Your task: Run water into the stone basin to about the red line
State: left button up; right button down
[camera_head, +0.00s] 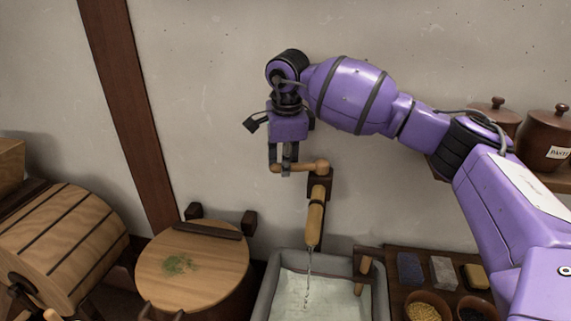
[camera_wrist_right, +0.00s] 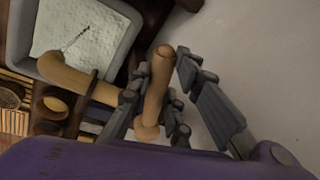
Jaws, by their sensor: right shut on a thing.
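The wooden tap's handle (camera_head: 308,167) is a short bar that lies sideways above the spout (camera_head: 315,215). My right gripper (camera_head: 283,170) is shut on the handle's left end; the wrist view shows the fingers on both sides of the handle (camera_wrist_right: 156,90). A thin stream of water (camera_head: 309,270) runs from the spout into the grey stone basin (camera_head: 267,294). Pale, rippled water (camera_wrist_right: 75,25) covers the basin's floor in the wrist view. I cannot make out the red line in either view. My left gripper is not in view.
A round wooden lid with green crumbs (camera_head: 195,262) and a slatted barrel (camera_head: 60,240) stand left of the basin. To its right, a dark tray holds blocks (camera_head: 443,272) and bowls (camera_head: 424,308). Brown lidded jars (camera_head: 545,138) sit on a shelf behind my right arm.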

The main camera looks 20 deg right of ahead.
dwell(0.3)
jog(key=c, duration=1.6)
grip_release()
jog(key=shift+r, duration=0.1)
jog(key=r, duration=0.4)
jog(key=s+r, duration=0.1)
jog(key=r, duration=0.2)
jog(key=s+r, duration=0.1)
jog(key=r, duration=0.3)
jog(key=shift+s+a+r, duration=0.15)
jog(key=shift+a+r, duration=0.15)
